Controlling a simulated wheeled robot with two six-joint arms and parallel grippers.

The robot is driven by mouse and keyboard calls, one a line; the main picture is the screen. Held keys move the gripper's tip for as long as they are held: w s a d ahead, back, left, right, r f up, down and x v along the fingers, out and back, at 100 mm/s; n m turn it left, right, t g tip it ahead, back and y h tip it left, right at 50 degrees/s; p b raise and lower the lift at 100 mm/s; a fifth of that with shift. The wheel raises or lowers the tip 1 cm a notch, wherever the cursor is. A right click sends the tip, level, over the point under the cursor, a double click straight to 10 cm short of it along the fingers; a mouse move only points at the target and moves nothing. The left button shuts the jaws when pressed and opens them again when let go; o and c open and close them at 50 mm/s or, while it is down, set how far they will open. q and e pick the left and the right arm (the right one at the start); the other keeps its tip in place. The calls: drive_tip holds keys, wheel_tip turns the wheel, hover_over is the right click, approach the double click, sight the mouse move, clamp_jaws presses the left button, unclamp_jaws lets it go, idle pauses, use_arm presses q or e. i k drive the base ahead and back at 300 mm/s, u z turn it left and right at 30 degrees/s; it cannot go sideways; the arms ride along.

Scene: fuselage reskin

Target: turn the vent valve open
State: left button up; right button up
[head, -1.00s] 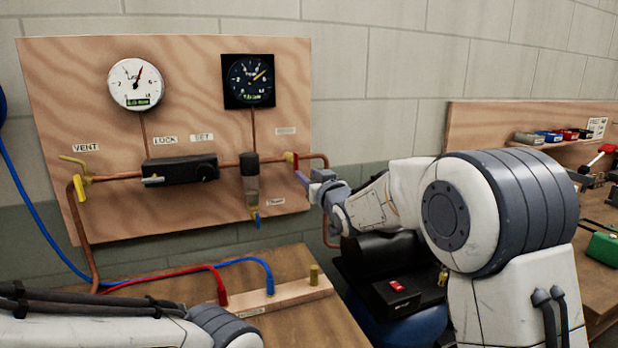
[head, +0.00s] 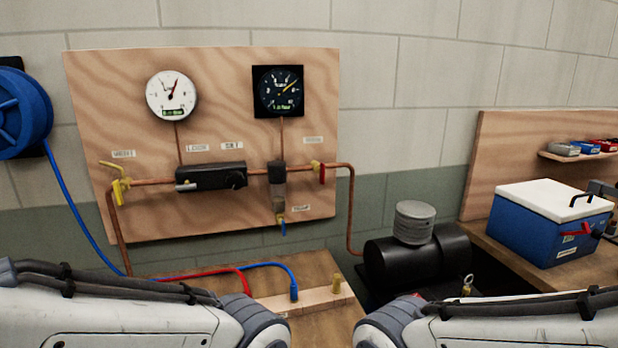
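The vent valve (head: 121,190) is at the left end of the copper pipe on the wooden wall panel (head: 220,80), under a small label (head: 123,154) that reads VENT. It has yellow parts, including a thin lever (head: 112,165) slanting up to the left above the valve body. Both my arms are folded low across the bottom of the head view. Their grippers are out of frame, and nothing of mine touches the panel.
A red-handled valve (head: 321,172) is at the pipe's right end. A black regulator block (head: 210,177) and two gauges (head: 172,95) (head: 278,91) are mounted between. A blue hose reel (head: 22,112) hangs at left. A blue-and-white cooler (head: 553,222) stands right.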

sight(118, 189)
drive_tip(key=z, duration=0.05)
drive_tip(key=k, duration=1.1)
drive_tip(key=u, duration=1.05)
drive_tip(key=i, duration=1.55)
drive_tip(key=z, duration=0.4)
